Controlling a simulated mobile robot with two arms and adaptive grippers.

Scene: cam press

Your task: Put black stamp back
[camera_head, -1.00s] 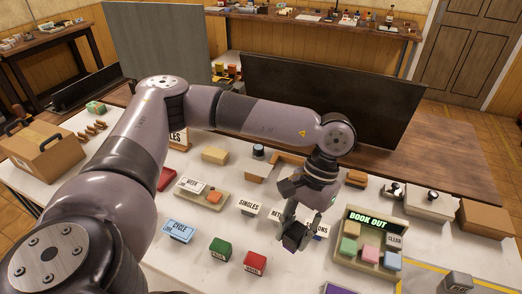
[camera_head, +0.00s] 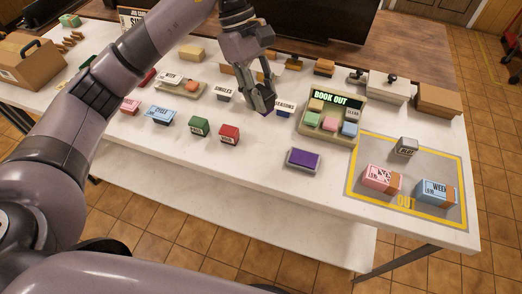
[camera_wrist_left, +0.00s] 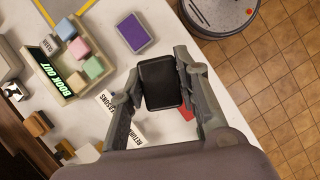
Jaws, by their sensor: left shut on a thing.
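The black stamp (camera_wrist_left: 160,82) is a dark block with a flat black face in the left wrist view. My left gripper (camera_wrist_left: 161,70) is shut on it, one finger on each side. My right gripper is not in view.
A purple pad (camera_head: 303,158) lies in front of the BOOK OUT tray (camera_head: 346,137), which holds several coloured blocks. Green (camera_head: 199,126) and red (camera_head: 229,134) blocks stand left. The yellow-outlined OUT area (camera_head: 411,219) holds two boxes and a grey block. The front table strip is clear.

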